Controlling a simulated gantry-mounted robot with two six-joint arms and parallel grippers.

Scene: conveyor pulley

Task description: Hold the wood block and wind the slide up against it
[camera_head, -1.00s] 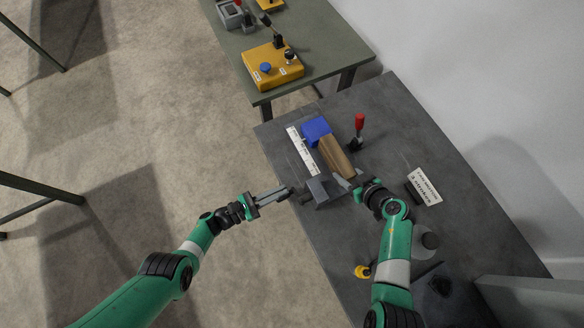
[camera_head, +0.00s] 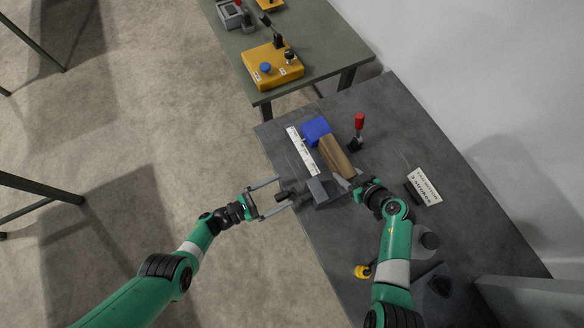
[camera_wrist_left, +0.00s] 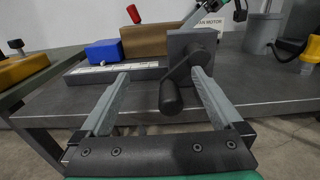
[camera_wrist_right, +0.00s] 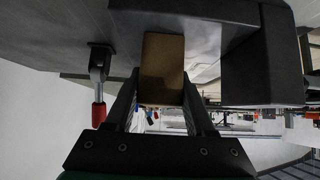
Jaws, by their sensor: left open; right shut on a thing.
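The wood block (camera_head: 336,157) lies on the slide rig, beside the blue block (camera_head: 315,129). My right gripper (camera_head: 354,183) is shut on its near end; the right wrist view shows the wood block (camera_wrist_right: 162,68) between the fingers. The dark crank handle (camera_wrist_left: 171,97) sticks out from the grey end block (camera_wrist_left: 190,48) towards my left gripper. My left gripper (camera_head: 285,193) is open, with one finger on each side of the crank handle. The handle appears apart from both fingers.
A white scale strip (camera_head: 302,150) runs along the rig. A red-handled lever (camera_head: 359,123) stands behind the block. A label plate (camera_head: 425,185), a yellow knob (camera_head: 363,271) and a grey cylinder (camera_head: 427,239) are to the right. A yellow box (camera_head: 272,66) sits on the farther table.

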